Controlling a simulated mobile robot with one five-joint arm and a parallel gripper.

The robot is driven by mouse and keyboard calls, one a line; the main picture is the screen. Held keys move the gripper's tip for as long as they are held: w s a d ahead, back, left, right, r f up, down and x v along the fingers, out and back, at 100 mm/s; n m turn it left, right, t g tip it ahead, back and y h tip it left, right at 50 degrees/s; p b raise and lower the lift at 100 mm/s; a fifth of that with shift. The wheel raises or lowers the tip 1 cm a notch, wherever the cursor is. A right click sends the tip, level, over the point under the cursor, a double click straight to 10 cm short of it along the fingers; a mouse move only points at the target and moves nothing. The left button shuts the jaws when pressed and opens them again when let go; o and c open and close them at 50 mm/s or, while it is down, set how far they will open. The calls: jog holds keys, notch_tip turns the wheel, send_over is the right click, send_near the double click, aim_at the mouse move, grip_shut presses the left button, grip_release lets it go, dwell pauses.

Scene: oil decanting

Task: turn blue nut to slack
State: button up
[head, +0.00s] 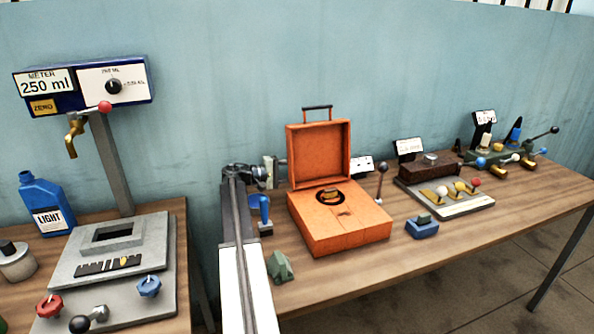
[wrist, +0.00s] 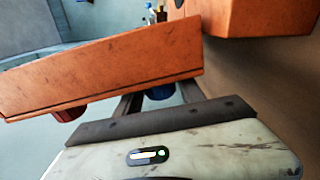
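In the wrist view, a blue nut (wrist: 159,92) shows between the two dark fingers of my gripper (wrist: 160,96), below the edge of an orange panel. The fingers are apart, one on each side of it; I see no clear contact. A red nut (wrist: 68,112) sticks out under the same panel further left. In the head view, the orange case (head: 340,222) stands open on the right bench. My arm reaches up left of it, and I cannot make out the fingertips or this nut there. Another blue knob (head: 149,286) sits on the grey stand at left.
A green block (head: 280,267) and a blue-handled piece (head: 264,210) lie close to my arm. A lever with a dark ball (head: 382,172) and a small blue block (head: 422,228) stand right of the case. The bench's front right is clear.

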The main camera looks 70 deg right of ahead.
grip_shut()
jog(key=shift+r+p, duration=0.4)
jog(key=shift+p, duration=0.55)
jog(key=shift+f+t+y+p, duration=0.2)
jog(key=shift+t+y+p, duration=0.2)
jog(key=shift+y+p, duration=0.25)
jog(key=shift+f, duration=0.25)
jog(key=shift+o, duration=2.4)
grip_release()
jog(key=shift+w+a+r, duration=0.1)
jog(key=p+v, duration=0.1)
jog(key=v, duration=0.6)
jog(key=shift+w+a, duration=0.15)
